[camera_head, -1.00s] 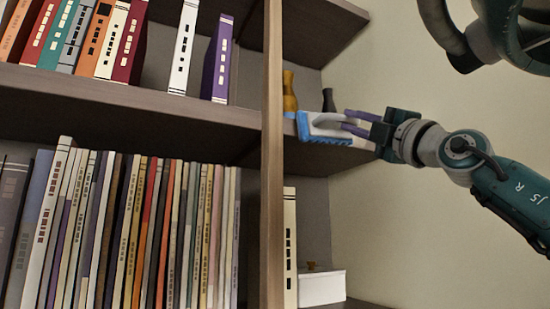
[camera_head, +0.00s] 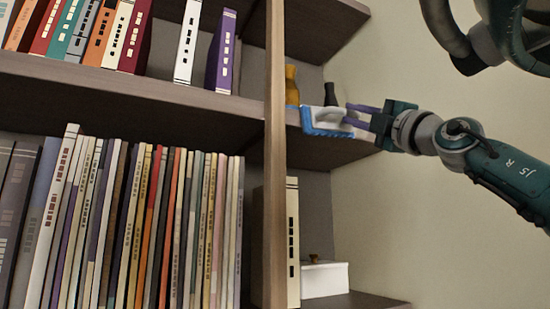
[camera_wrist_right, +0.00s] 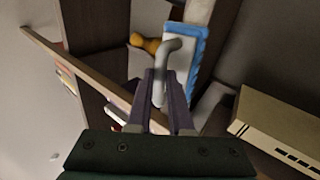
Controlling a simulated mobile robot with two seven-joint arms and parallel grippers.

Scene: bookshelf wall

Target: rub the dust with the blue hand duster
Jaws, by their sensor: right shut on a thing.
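The blue hand duster (camera_head: 326,122) has a white body, a blue edge and a grey handle. It is at the front edge of the right-hand shelf compartment, and I cannot tell whether it touches the shelf. My right gripper (camera_head: 352,115) reaches in from the right and is shut on the duster's handle. In the right wrist view the purple fingers (camera_wrist_right: 165,90) hold the grey handle, with the duster (camera_wrist_right: 185,60) beyond them. I cannot make out any dust. My left gripper is not in view.
A yellow vase (camera_head: 291,86) and a dark vase (camera_head: 330,94) stand behind the duster on the shelf. A vertical wooden divider (camera_head: 274,160) is close on its left. Books (camera_head: 150,220) fill the left compartments. A white box (camera_head: 324,279) sits below.

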